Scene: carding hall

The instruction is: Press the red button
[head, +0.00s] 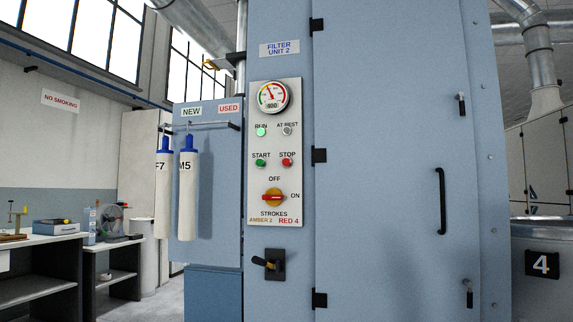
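The red button (287,162) is small and round, under the label STOP on a pale control panel (291,210) on the blue filter unit cabinet. A green button (261,163) under START sits to its left. Above them, the RUN lamp (261,132) glows green and the AT REST lamp (287,131) looks grey. A rotary switch (274,197) with a red handle on a yellow base sits below, its handle lying level toward ON. My gripper is not in view, and nothing covers the red button.
A black lever (268,264) juts out below the panel. Two white filter sleeves (188,195) with blue tops hang from a rail at the left. The cabinet door (395,120) has a black handle (441,200). A workbench (40,240) stands at far left.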

